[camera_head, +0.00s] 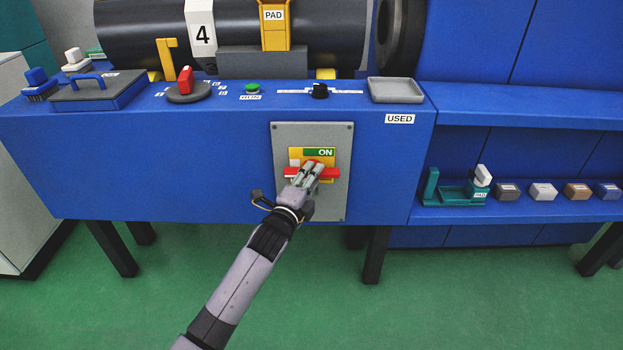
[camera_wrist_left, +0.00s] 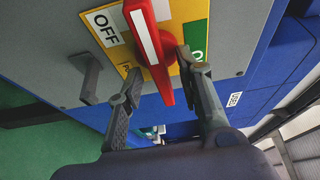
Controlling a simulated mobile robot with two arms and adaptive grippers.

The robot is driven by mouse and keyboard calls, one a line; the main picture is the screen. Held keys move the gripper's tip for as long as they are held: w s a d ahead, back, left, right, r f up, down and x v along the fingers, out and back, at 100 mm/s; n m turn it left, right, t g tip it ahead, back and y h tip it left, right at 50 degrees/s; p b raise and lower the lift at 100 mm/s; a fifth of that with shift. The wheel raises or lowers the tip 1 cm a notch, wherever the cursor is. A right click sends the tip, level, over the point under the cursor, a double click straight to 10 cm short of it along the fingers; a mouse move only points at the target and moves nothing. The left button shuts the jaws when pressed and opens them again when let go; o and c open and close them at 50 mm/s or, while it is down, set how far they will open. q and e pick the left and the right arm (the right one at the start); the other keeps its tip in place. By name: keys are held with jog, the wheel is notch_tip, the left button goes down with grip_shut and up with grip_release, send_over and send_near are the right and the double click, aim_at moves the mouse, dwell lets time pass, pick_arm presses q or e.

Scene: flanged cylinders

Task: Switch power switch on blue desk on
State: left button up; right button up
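The power switch is on a grey panel (camera_head: 341,205) on the front of the blue desk (camera_head: 170,150). Its yellow plate (camera_wrist_left: 183,14) carries a green ON label (camera_head: 318,152) and a white OFF label (camera_wrist_left: 104,28). The red handle (camera_head: 331,173) lies level in the head view, below the ON label. My left gripper (camera_head: 312,168) is in front of the handle and hides part of it. In the left wrist view my left gripper (camera_wrist_left: 160,72) has its fingers apart, with the red handle (camera_wrist_left: 158,65) between them. Contact cannot be told. My right gripper is out of view.
A grey bracket (camera_wrist_left: 88,78) juts from the panel beside the plate. The desk top holds a red-handled dial (camera_head: 187,87), a green button (camera_head: 253,87) and a grey tray (camera_head: 396,91). A blue shelf (camera_head: 520,209) with small blocks is at the right. Green floor lies below.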

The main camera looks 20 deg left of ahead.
pick_arm(q)
grip_shut()
dwell(0.7)
